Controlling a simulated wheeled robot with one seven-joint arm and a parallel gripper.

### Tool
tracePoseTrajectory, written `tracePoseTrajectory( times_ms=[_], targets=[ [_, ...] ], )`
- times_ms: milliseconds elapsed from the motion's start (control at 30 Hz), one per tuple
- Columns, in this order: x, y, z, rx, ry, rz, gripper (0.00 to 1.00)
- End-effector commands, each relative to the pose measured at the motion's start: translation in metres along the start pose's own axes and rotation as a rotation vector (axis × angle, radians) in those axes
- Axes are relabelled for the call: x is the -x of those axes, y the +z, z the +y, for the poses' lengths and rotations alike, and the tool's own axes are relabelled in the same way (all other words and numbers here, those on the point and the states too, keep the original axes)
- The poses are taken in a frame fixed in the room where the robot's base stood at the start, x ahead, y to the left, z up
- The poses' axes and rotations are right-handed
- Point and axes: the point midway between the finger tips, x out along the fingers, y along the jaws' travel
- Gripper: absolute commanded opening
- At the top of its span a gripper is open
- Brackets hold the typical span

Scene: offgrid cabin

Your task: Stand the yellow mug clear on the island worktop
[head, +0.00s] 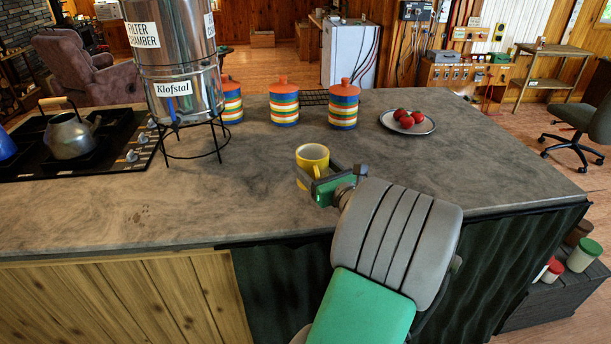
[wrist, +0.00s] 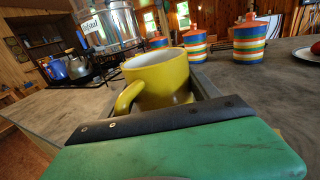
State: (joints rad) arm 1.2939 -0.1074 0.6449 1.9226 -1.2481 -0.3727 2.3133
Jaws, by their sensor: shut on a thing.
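The yellow mug (head: 313,156) is upright over the middle of the grey stone-topped island worktop (head: 260,200). My gripper (head: 309,173) reaches it from the front right and is shut on it. In the wrist view the mug (wrist: 160,80) stands between the fingers of my gripper (wrist: 168,98), with its handle towards the left and the camera. Its pale inside shows at the rim. The gripper hides its base, so I cannot tell whether it touches the worktop.
A steel water filter (head: 175,70) on a black wire stand is left of the mug. Striped canisters (head: 284,105) stand behind it. A plate (head: 425,127) with red fruit lies back right. A kettle (head: 70,133) sits on the hob at far left. Worktop around the mug is bare.

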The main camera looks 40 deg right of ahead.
Motion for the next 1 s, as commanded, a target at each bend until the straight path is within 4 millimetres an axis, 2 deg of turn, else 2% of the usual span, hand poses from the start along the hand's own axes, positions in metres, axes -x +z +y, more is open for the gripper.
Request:
tracePoseTrajectory(
  times_ms=[33,100,200,367,567,933,967,1000],
  targets=[
    [-0.013,-0.009,-0.006,-0.002,0.004,0.0,0.09],
    [-0.023,-0.028,-0.013,-0.005,0.003,0.001,0.09],
    [-0.036,-0.046,-0.021,-0.003,0.004,0.0,0.09],
    [-0.047,-0.059,-0.027,-0.001,0.004,-0.002,0.09],
    [-0.05,-0.09,-0.029,-0.002,0.004,0.0,0.09],
    [-0.05,-0.096,-0.029,0.0,0.003,-0.003,0.09],
    [-0.049,-0.096,-0.029,0.0,0.003,-0.001,0.73],
    [-0.049,-0.096,-0.029,0.0,0.003,-0.001,0.76]
  ],
)
